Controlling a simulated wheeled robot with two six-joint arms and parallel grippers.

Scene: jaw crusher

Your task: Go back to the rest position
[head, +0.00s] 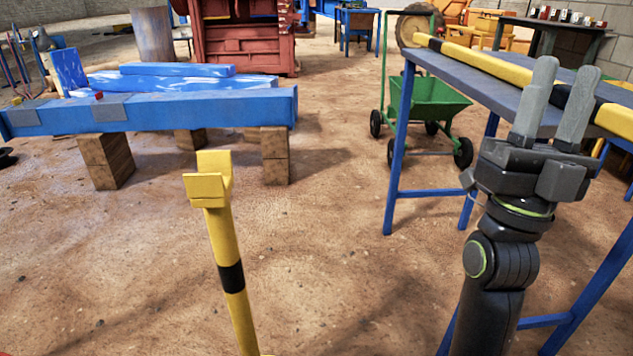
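My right gripper (564,72) is at the right of the head view, pointing up. Its two grey fingers stand apart with a gap between them, and nothing shows held in it. In the picture it overlaps the blue-legged table (470,85) and the yellow and black bar (475,62) lying on it; whether it touches either I cannot tell. My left gripper is not in view.
A yellow post (222,235) with a black band and a notched top rises in front, its lower end cut off. A blue beam (190,110) rests on wooden blocks (107,160) at left. A green cart (435,100) stands behind the table. Bare ground lies between.

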